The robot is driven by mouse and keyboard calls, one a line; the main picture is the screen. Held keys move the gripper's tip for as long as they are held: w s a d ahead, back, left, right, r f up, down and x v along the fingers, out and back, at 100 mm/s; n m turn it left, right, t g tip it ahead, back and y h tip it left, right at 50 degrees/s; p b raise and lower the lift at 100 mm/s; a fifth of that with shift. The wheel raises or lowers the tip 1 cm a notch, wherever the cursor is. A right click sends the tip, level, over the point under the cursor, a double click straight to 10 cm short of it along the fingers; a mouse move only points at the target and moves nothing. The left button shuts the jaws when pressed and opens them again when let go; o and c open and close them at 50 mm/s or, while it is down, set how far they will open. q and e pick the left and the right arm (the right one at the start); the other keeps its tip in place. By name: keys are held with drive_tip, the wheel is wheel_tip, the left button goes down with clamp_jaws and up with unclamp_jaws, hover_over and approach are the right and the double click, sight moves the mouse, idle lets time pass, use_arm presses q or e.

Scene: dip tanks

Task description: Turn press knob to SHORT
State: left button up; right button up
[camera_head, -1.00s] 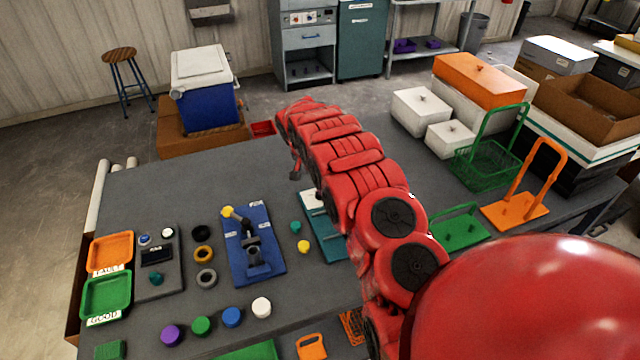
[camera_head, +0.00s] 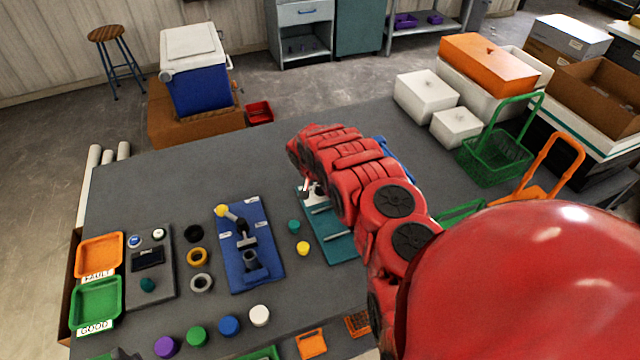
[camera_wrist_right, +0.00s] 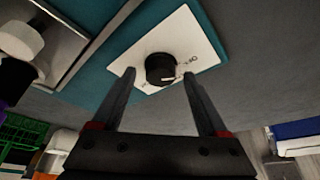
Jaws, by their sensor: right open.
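The press knob (camera_wrist_right: 160,69) is a round black dial with a pale pointer mark, on a white plate (camera_wrist_right: 203,40) in the right wrist view. Its pointer faces the lower right; the small lettering beside it is not readable. The plate sits on the teal press base (camera_wrist_right: 215,12), which also shows in the head view (camera_head: 338,246). My right gripper (camera_wrist_right: 158,75) is open, one finger to each side of the knob in the picture; I cannot tell whether they touch it. In the head view my right arm hides most of the press. My left gripper is not identifiable.
A blue fixture (camera_head: 262,270) with a yellow-tipped lever stands left of the press. Teal and yellow caps (camera_head: 303,248) lie between them. Orange and green trays (camera_head: 97,300) are at far left. A green basket (camera_head: 495,158) and white boxes stand at right.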

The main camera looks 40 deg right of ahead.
clamp_jaws()
drive_tip(key=shift+f, duration=0.1)
drive_tip(key=m+b, duration=0.1)
drive_tip(key=m+g+b, duration=0.1)
drive_tip(key=m+b, duration=0.1)
drive_tip(key=shift+w+a+f, duration=0.1)
drive_tip(key=shift+w+f, duration=0.05)
drive_tip(key=shift+w, duration=0.15)
drive_tip(key=shift+s+m+g+h+b, duration=0.15)
drive_tip(key=shift+m+g+h+b, duration=0.2)
drive_tip(key=shift+m+b, duration=0.65)
drive_tip(key=m+b, duration=0.1)
drive_tip(key=b, duration=0.3)
drive_tip(key=shift+f+g, duration=0.1)
drive_tip(key=shift+g, duration=0.25)
drive_tip(key=shift+m+b, duration=0.3)
drive_tip(key=shift+b, duration=0.7)
drive_tip(key=b, duration=0.3)
drive_tip(key=shift+m, duration=0.3)
drive_tip(key=shift+r+b, duration=0.25)
drive_tip(key=shift+b, duration=0.4)
